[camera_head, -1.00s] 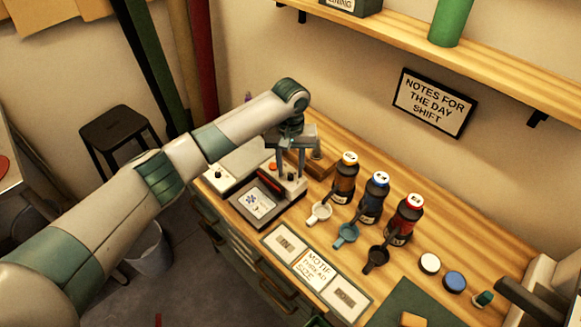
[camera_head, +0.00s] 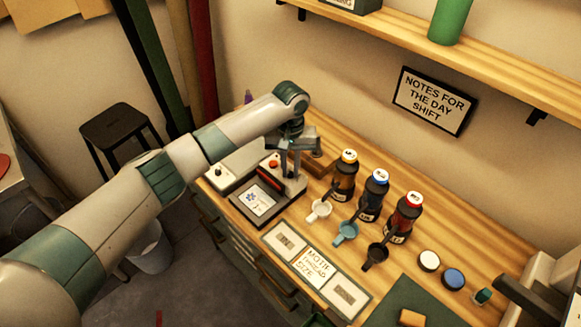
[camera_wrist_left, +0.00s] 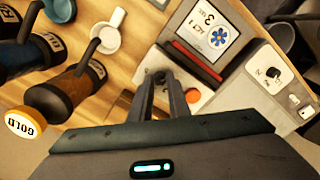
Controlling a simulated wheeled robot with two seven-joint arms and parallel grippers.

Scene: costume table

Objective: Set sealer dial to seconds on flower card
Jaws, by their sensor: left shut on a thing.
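The sealer is a dark base with a red bar (camera_head: 270,180) and a pale block with a red-orange button (camera_head: 273,162). It also shows in the left wrist view, with its orange button (camera_wrist_left: 193,96). The flower card (camera_head: 260,198) lies on the dark base. In the wrist view the card (camera_wrist_left: 212,30) shows a blue flower, a 3 and small text. My left gripper (camera_head: 290,173) points down at the pale block, its fingertips (camera_wrist_left: 163,82) beside the button. It is shut on a small part there, apparently the dial, which the fingers hide. The dial's setting cannot be read.
A pale box with a black knob (camera_head: 218,172) stands left of the sealer. Several labelled bottles, including a gold-labelled one (camera_head: 345,177), and cups such as the white one (camera_head: 319,209) stand to the right. A motif and thread size board (camera_head: 315,266) lies in front.

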